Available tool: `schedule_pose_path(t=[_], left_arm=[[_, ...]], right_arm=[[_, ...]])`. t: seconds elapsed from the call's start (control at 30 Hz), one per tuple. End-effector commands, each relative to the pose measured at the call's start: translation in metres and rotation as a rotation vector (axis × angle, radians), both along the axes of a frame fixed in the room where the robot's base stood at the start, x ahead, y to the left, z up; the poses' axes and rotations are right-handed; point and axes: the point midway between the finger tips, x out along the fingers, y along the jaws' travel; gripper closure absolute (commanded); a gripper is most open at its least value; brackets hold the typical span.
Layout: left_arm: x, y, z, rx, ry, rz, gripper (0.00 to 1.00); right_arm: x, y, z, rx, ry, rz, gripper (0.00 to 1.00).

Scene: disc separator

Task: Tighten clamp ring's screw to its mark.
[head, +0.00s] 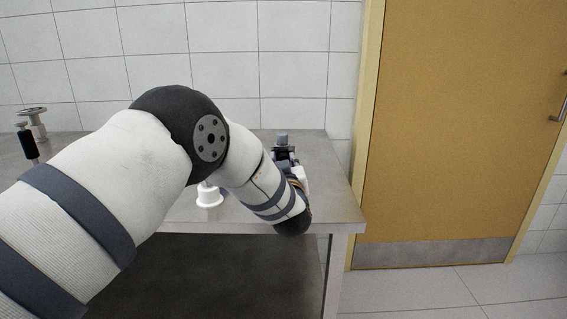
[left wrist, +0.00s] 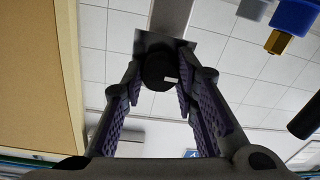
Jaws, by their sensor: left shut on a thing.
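In the left wrist view, my left gripper (left wrist: 160,88) has its two purple-padded fingers closed around a round black knob (left wrist: 158,68) with a small white mark on its face. I take this for the clamp ring's screw head. A grey metal bar (left wrist: 171,14) and a dark plate lie behind it. In the head view, my left gripper (head: 284,155) is small and dark at the right end of the bench, partly hidden by my own forearm. The clamp ring cannot be made out in either view. My right gripper is not in view.
The grey bench (head: 345,213) ends at the right, before a wooden door (head: 460,120). A white flanged piece (head: 209,197) stands near its front edge. A black-handled part (head: 28,143) and a metal fitting (head: 36,118) are at far left. The wrist view shows a blue part with brass (left wrist: 278,42).

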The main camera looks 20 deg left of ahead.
Motion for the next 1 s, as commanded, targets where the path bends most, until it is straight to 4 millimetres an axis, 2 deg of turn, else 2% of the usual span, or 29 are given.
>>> schedule_pose_path(t=[0.03,0.07,0.13,0.4,0.5,0.57,0.8,1.0], left_arm=[[0.000,0.000,0.002,0.000,-0.003,0.000,1.00],[0.000,0.000,0.002,0.000,-0.003,0.000,0.69],[0.000,0.000,0.002,0.000,-0.003,0.000,0.53],[0.000,0.000,0.001,-0.001,-0.001,0.000,0.52],[-0.007,-0.003,0.000,0.000,0.001,-0.001,0.52],[-0.017,-0.007,0.000,-0.001,0.001,-0.002,0.52],[-0.078,-0.028,0.001,0.002,0.001,-0.003,0.52],[-0.109,-0.039,0.001,0.000,-0.003,-0.002,0.52]], right_arm=[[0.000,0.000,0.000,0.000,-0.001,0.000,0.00],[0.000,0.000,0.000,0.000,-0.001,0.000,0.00],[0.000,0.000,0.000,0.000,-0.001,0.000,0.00],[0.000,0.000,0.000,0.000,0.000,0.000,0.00],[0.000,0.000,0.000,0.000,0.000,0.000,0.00],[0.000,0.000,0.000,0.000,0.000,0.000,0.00],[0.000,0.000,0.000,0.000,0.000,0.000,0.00],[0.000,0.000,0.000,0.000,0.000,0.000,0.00]])
